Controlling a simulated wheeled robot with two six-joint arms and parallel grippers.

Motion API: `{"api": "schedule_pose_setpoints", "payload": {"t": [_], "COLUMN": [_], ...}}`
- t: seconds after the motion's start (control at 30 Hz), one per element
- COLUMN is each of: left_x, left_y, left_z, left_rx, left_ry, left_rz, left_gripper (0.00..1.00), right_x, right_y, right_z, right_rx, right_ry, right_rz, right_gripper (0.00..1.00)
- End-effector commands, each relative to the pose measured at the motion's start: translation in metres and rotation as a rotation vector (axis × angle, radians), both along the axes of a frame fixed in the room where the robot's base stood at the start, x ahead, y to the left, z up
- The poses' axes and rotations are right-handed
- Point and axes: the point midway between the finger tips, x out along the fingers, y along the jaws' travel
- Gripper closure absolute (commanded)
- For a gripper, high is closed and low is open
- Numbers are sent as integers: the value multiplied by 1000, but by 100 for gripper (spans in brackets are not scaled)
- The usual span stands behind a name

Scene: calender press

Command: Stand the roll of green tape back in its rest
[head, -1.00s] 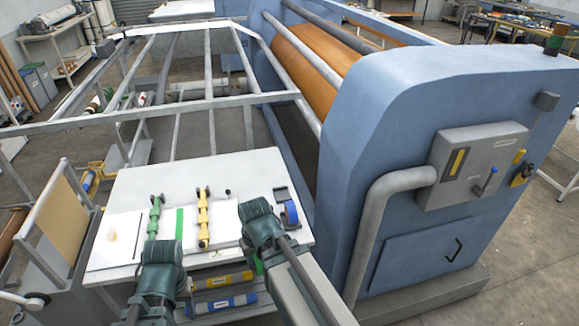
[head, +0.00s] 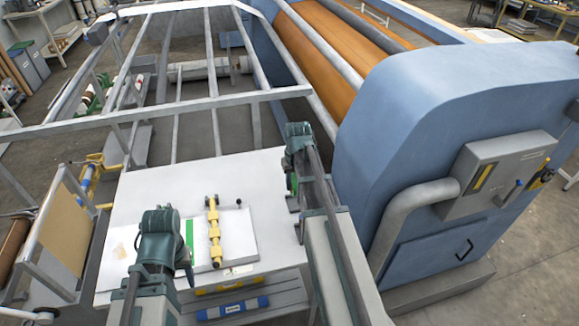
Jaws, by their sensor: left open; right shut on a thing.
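My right gripper (head: 292,188) is over the right edge of the white table (head: 225,167). It is shut on the roll of green tape (head: 294,181), of which only a small green part shows beside the wrist. The rest for the tape cannot be made out; my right arm covers that part of the table. My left gripper (head: 160,228) is open above the left part of the table. Its fingertips are hidden behind its own wrist.
A yellow roller tool (head: 214,236) and a green strip (head: 189,240) lie on white sheets on the table. A small dark knob (head: 238,203) is nearby. The blue press housing (head: 420,130) stands close at the right. A blue roll (head: 232,308) lies on the shelf below.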

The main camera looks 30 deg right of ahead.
Motion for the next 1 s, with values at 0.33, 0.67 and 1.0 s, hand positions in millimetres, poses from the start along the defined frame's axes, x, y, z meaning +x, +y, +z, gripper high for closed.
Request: {"api": "schedule_pose_setpoints", "payload": {"t": [0.33, 0.67, 1.0], "left_x": [0, 0, 0], "left_y": [0, 0, 0], "left_z": [2, -13, -45], "left_rx": [0, 0, 1], "left_ry": [0, 0, 0], "left_rz": [0, -3, -6], "left_gripper": [50, 50, 50], "right_x": [3, 3, 3], "right_y": [-12, -12, -12], "right_z": [2, -13, -45], "right_rx": [0, 0, -2], "right_ry": [0, 0, -1], "right_rz": [-14, -14, -14], "right_gripper": [100, 100, 100]}}
